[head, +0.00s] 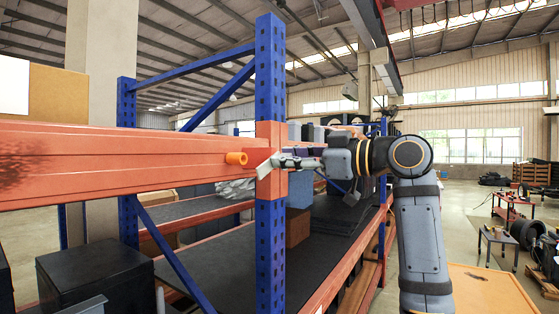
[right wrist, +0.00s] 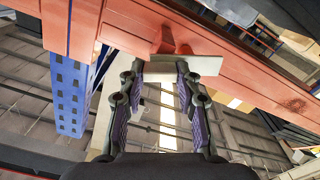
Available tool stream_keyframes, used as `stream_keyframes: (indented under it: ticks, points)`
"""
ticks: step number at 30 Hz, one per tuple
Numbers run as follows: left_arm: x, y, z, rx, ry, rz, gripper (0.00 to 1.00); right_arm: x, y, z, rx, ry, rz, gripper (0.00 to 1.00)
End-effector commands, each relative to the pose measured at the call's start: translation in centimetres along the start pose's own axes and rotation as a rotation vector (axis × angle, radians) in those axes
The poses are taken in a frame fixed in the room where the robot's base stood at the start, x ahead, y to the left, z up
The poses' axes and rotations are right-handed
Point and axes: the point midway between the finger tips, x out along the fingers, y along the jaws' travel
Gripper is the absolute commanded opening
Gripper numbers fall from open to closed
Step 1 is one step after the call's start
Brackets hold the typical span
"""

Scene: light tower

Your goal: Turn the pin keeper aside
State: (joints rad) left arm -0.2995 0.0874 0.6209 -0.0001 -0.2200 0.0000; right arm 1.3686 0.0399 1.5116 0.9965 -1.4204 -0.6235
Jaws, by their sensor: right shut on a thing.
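The pin keeper (head: 265,165) is a pale grey flat plate against the orange beam, tilted in the head view, beside the blue upright. In the right wrist view the keeper (right wrist: 200,65) lies across the front of the fingertips. My right gripper (head: 287,162) reaches in from the right and is shut on the keeper; the fingers also show in the right wrist view (right wrist: 160,73). An orange round pin (head: 236,158) sticks out of the beam just left of the keeper, apart from it in the head view. My left gripper is not in view.
The orange beam (head: 120,162) runs left from the blue upright (head: 270,90). Behind them are dark shelf decks (head: 215,260) with boxes. A black box (head: 95,275) stands at lower left.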

Motion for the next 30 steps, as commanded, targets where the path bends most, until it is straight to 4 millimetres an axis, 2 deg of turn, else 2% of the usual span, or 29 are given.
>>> stream_keyframes:
  ticks: [13,30]
  points:
    - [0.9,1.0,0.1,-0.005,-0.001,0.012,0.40,0.0,-0.3,0.0,-0.422,0.004,-0.001,0.00]
    - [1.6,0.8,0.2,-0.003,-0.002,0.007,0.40,0.0,-0.5,0.2,-0.932,0.004,-0.002,0.00]
